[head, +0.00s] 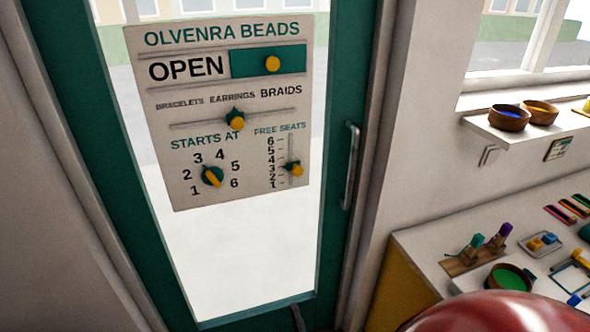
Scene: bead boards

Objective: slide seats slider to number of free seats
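The sign board (222,52) hangs on the glass door and reads OLVENRA BEADS and OPEN. The pointer sits low on the scale, at about 3. Also on the board are a STARTS AT dial (212,176), a horizontal slider (235,120) under BRACELETS, EARRINGS and BRAIDS, and a knob (272,63) on a green panel. Neither gripper shows. No seats can be made out clearly.
The door has a green frame (335,160) and a metal handle (350,165) right of the board. At right, a counter (420,240) holds bead trays and tools, below a sill with bowls (510,117). A glossy red rounded thing (495,312) fills the bottom right.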

